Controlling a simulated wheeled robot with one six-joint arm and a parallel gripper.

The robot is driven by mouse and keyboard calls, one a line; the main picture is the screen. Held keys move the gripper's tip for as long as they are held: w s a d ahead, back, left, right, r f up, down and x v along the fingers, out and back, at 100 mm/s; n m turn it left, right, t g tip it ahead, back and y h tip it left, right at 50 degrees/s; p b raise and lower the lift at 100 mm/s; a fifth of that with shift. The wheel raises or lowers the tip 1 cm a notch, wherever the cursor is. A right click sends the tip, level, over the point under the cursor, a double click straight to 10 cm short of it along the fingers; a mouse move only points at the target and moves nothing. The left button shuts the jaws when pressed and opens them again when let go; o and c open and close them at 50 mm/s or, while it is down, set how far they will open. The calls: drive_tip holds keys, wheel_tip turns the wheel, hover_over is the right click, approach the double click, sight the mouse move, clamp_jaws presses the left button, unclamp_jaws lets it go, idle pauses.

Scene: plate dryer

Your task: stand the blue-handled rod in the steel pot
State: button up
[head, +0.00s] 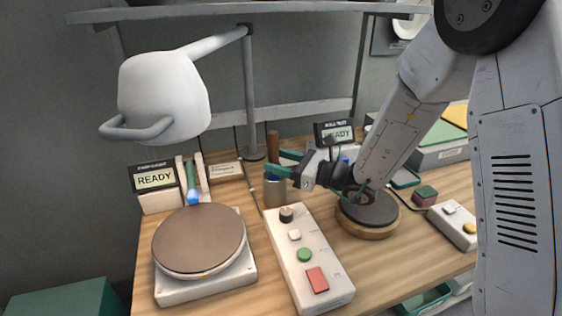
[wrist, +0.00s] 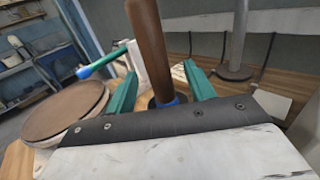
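My gripper (head: 279,163) is open, with gaps beside the rod in the wrist view. The rod's lower end is hidden in the pot. A second, teal rod (head: 191,173) with a blue end leans behind the round plate; it also shows in the wrist view (wrist: 101,61).
A round brown-topped plate device (head: 200,240) stands left, under a white lamp-like hood (head: 163,95). A button panel (head: 308,262) lies in front of the pot. A dark disc on a wooden base (head: 368,213) is right. A post (head: 251,100) rises close behind the pot.

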drive_tip(key=v, duration=0.7)
drive_tip(key=shift+s+d, duration=0.2)
drive_tip(key=shift+d, duration=0.15)
drive_tip(key=shift+f, duration=0.1)
idle(0.4)
